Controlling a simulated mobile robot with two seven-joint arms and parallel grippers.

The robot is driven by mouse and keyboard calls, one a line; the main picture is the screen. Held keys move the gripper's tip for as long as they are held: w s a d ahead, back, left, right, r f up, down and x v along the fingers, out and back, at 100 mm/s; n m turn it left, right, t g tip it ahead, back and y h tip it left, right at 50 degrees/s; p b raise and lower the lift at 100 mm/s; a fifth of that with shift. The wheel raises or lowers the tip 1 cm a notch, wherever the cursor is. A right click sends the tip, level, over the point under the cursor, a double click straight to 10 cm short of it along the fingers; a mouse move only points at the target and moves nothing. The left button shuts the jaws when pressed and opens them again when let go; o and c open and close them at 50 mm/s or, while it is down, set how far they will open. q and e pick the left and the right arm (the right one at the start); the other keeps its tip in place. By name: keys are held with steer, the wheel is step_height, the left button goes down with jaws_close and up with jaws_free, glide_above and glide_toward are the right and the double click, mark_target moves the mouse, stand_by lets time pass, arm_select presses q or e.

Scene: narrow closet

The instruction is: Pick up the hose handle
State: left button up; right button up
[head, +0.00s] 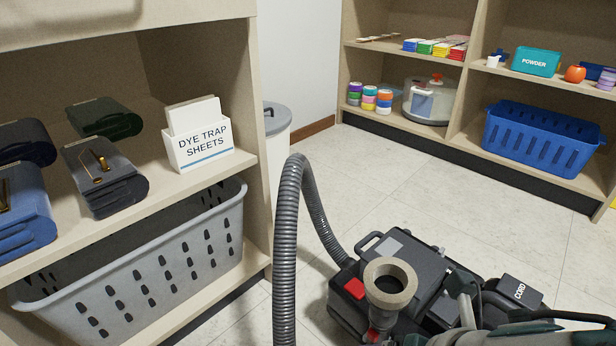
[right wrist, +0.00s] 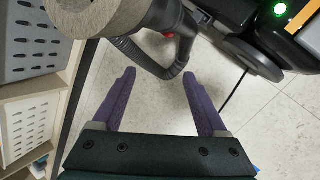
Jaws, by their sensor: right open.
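A dark wheeled cleaning machine (head: 395,265) with a red latch stands on the floor in the head view. Its grey ribbed hose (head: 287,240) rises in a tall arch on its left. A thick grey ring-shaped end (head: 378,292) stands over the machine with a red part below; I take it for the hose handle's end. The right wrist view shows this grey end (right wrist: 95,14) at top left, joined to a dark curved piece (right wrist: 150,58). My right gripper (right wrist: 158,74) is open, its purple fingers apart and empty, just short of that piece. My left gripper is not in view.
A shelf unit (head: 262,120) with a grey basket (head: 150,290) and a box of dye trap sheets (head: 200,150) stands close on the left. Far shelves hold a blue basket (head: 540,145). The floor (head: 400,175) between is clear. A white bin (head: 277,125) stands behind the left shelf.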

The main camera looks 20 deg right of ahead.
steer(key=w+d+f+b, duration=0.1)
steer(key=f+b, duration=0.4)
steer(key=f, duration=0.1)
steer(key=w+d+f+n+b, duration=0.1)
steer(key=w+f+b, duration=0.1)
steer(key=f+b, duration=0.3)
steer(key=w+d+f+n+b, duration=0.1)
steer(key=w+f+b, duration=0.1)
steer(key=f+b, duration=0.3)
steer(key=shift+d+f+b, duration=0.1)
steer(key=shift+f+b, duration=0.2)
steer(key=shift+f, duration=0.65)
steer(key=shift+w+f+b, duration=0.2)
steer(key=shift+f+b, duration=0.05)
steer(key=shift+b, duration=0.05)
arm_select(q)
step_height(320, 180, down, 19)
arm_select(e)
steer(key=shift+r, duration=0.1)
steer(key=shift+c, duration=0.3)
